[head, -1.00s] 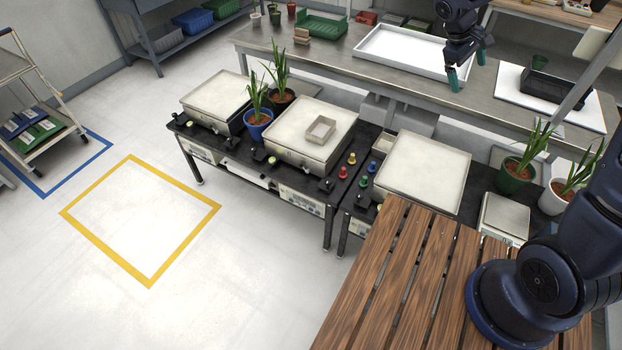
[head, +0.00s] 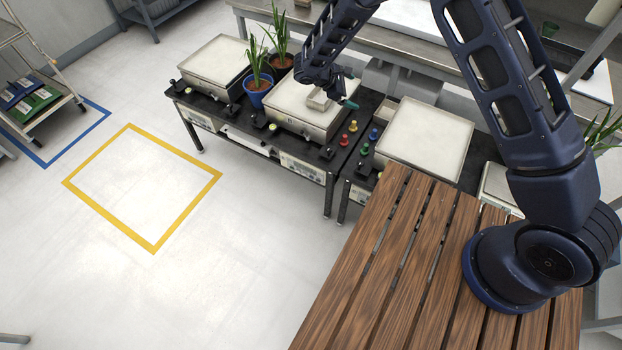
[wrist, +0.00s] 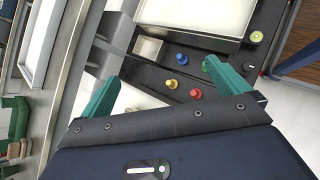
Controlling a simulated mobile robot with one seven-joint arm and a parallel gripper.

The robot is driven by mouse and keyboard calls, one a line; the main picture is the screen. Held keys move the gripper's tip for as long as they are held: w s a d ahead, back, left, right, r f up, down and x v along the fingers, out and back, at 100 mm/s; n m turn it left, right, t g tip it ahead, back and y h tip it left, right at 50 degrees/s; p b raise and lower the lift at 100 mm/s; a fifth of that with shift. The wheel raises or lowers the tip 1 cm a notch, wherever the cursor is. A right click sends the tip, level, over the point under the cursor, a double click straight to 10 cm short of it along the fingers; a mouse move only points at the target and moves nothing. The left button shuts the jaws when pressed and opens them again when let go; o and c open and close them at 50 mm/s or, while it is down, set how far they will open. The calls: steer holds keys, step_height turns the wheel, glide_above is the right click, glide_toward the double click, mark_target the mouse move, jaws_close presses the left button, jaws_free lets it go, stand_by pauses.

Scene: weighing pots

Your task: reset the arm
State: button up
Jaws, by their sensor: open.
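My gripper (wrist: 158,85) is open and empty in the wrist view, its two green fingertips wide apart. In the head view my gripper (head: 335,98) hangs above the front right part of the middle scale (head: 290,112). One green fingertip shows there; the rest is hidden behind my wrist.
A blue pot (head: 258,97) and a brown pot (head: 281,63) with plants stand left of the middle scale. Coloured knobs (head: 353,126) rise between it and the right scale (head: 428,138). A slatted wooden table (head: 400,260) lies in front. The floor at left is open.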

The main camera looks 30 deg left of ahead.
steer(key=s+a+f+n+t+y, duration=0.2)
steer(key=s+a+f+n, duration=0.15)
steer(key=s+f, duration=0.8)
steer(key=s+a+f+n+t+y, duration=0.2)
steer(key=s+f+n, duration=0.3)
steer(key=s+f, duration=0.7)
steer(key=s+a+f+n+t+y, duration=0.3)
steer(key=s+f, duration=0.4)
steer(key=f, duration=0.9)
steer(key=w+f+n+g, duration=0.1)
steer(key=w+f, duration=0.2)
steer(key=w, duration=0.5)
steer(key=shift+w+f+h, duration=0.2)
steer(key=shift+w+h, duration=0.1)
steer(key=shift+w, duration=0.05)
